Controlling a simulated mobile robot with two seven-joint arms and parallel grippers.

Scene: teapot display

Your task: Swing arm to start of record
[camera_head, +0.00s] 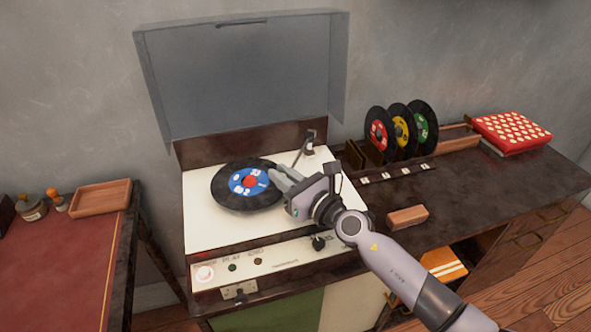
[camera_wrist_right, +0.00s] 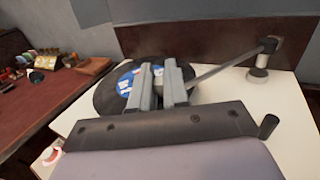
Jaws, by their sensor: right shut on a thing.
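A black record (camera_head: 229,196) with a blue and red label lies on the white record player (camera_head: 205,231), whose clear lid (camera_head: 240,75) stands open. The thin tonearm (camera_head: 300,154) runs from its pivot at the back right toward my right gripper (camera_head: 278,177). My right gripper is shut on the tonearm, over the right part of the record. In the right wrist view the grey fingers (camera_wrist_right: 162,88) stand in front of the record (camera_wrist_right: 106,97), and the tonearm (camera_wrist_right: 228,66) reaches them from the right. The tonearm's tip is hidden by the fingers. My left gripper is not in view.
Several coloured records (camera_head: 378,135) stand in a rack on the dark cabinet at right. A wooden block (camera_head: 407,217) lies right of my arm. A red patterned box (camera_head: 511,131) sits at far right. A red-topped table (camera_head: 62,262) with a wooden tray (camera_head: 101,198) is at left.

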